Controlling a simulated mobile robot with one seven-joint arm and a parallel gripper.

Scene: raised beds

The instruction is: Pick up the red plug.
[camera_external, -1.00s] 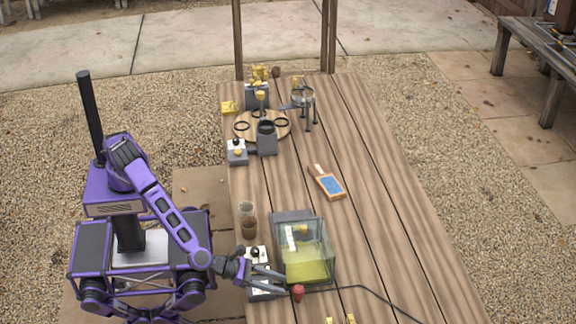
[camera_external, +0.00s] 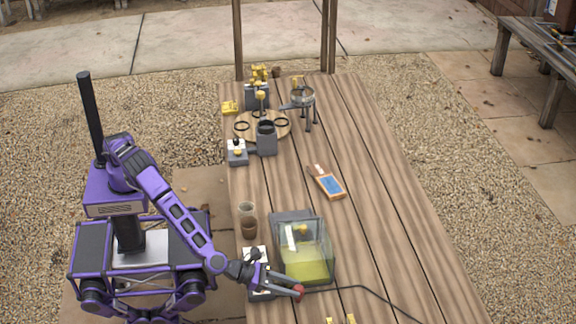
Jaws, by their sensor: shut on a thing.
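The red plug (camera_external: 299,289) is at the front of the wooden table, just below the glass tank. A black cord runs right from beside it across the planks. My gripper (camera_external: 296,291) reaches in from the left with its fingers at the plug, shut on it. The fingers partly cover the plug. I cannot tell whether it touches the table.
The glass tank (camera_external: 322,256) with yellow-green contents stands right behind my gripper. A grey and white box (camera_external: 258,295) sits under my wrist. Brown cups (camera_external: 248,228) stand behind it. An orange-and-blue device (camera_external: 327,183) lies mid-table. Right-hand planks are mostly clear.

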